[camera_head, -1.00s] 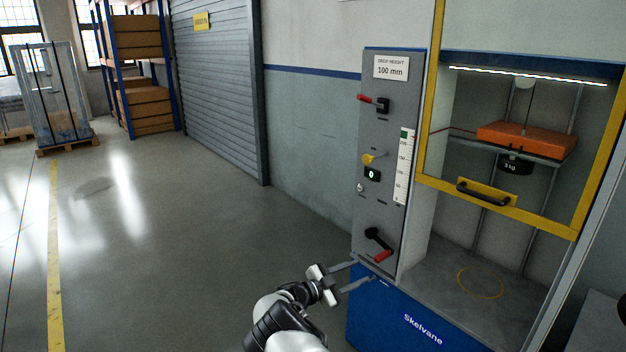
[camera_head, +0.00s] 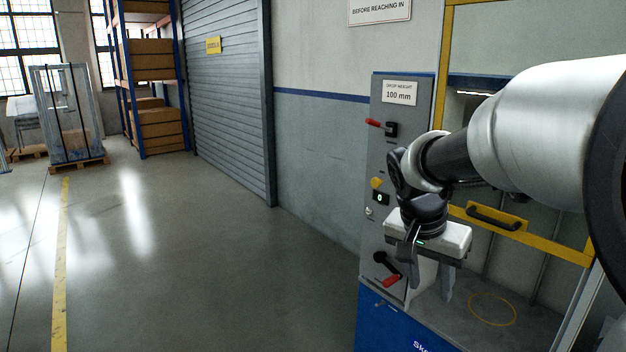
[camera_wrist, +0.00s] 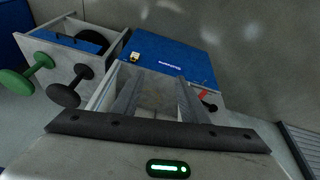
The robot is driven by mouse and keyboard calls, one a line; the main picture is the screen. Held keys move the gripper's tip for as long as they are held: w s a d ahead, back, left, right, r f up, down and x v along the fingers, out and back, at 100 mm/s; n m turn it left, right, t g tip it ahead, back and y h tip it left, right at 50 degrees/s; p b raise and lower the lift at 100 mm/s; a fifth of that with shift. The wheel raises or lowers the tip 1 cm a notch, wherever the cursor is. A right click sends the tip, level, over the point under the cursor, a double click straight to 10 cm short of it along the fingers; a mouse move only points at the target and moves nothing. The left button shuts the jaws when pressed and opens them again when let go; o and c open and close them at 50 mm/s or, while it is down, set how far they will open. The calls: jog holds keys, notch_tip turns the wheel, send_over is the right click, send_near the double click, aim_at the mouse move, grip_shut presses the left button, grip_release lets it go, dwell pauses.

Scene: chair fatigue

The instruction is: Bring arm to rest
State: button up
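My arm (camera_head: 540,125) reaches in from the right in the head view, in front of the test machine. My gripper (camera_head: 429,275) points down in front of the grey control panel (camera_head: 400,150), with its two fingers spread apart and nothing between them. The wrist view also shows the gripper (camera_wrist: 156,88) open and empty. The crank with the red grip (camera_head: 392,279) is just left of and behind the fingers in the head view; I cannot tell the exact gap. The arm hides much of the machine's chamber and the orange part seen earlier.
The machine has a yellow-framed guard with a black handle (camera_head: 492,218) and a blue base (camera_head: 385,320). A red lever (camera_head: 375,123) sticks out from the panel's upper left. The floor (camera_head: 210,270) to the left is clear.

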jog(key=s+a+r+n+t+y, duration=0.15)
jog(key=s+a+n, duration=0.25)
jog(key=s, duration=0.5)
jog(key=s+a+r+n+t+y, duration=0.1)
jog(key=s+a+n+t+y, duration=0.2)
jog(key=s, duration=0.6)
notch_tip(320, 180, up, 15)
jog(key=n+g+h+p, duration=0.1)
jog(key=p, duration=1.4)
jog(key=shift+w+f, duration=0.2)
jog(key=shift+w, duration=0.1)
